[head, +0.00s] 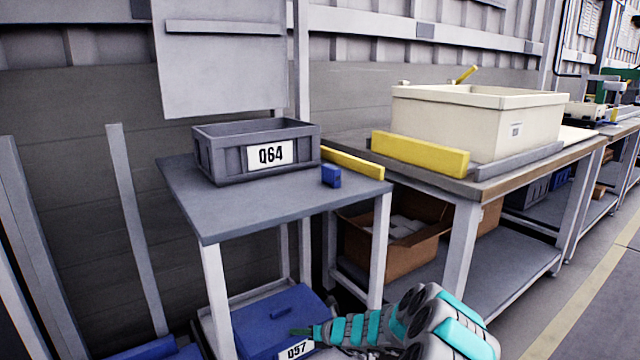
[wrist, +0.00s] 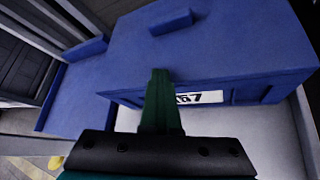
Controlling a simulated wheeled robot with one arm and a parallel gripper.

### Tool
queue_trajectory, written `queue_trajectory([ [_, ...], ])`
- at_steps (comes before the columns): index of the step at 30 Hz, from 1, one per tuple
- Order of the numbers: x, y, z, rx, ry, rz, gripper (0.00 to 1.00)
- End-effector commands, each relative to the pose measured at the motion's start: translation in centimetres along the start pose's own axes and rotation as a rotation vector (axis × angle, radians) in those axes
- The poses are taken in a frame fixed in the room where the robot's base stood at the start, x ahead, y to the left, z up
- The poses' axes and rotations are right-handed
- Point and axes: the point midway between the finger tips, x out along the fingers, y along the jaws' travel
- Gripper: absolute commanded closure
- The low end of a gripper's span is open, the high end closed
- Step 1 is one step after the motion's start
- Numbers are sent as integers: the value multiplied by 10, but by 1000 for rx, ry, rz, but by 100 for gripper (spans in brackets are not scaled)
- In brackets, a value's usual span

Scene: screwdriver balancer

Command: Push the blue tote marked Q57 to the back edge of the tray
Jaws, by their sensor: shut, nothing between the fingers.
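The blue tote marked Q57 (head: 272,318) sits low under the grey table, lidded, with a small raised handle on top. In the wrist view the tote (wrist: 235,45) fills the upper middle, its white label partly hidden by my fingers. A pale grey surface, which looks like the tray (wrist: 288,135), shows in front of and to the right of the tote; its back edge is hidden. My gripper (head: 298,332) is shut and empty at the tote's label side. In the wrist view the gripper's fingertips (wrist: 160,74) overlap the front face; I cannot tell whether they touch.
Another blue item (wrist: 75,90) lies left of the tote. The grey table (head: 240,212) above holds a grey tote marked Q64 (head: 225,165) and a small blue block (head: 331,175). Table legs (head: 380,245) stand close to my arm. A cardboard box (head: 395,255) is on the right.

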Motion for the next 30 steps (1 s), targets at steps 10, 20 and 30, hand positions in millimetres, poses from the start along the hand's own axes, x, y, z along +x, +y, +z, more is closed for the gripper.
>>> queue_trajectory([
  [10,7,-7,-18,3,30,-12,100],
  [20,-3,-9,-24,9,28,-15,100],
  [30,-16,-6,-29,6,29,-16,100],
])
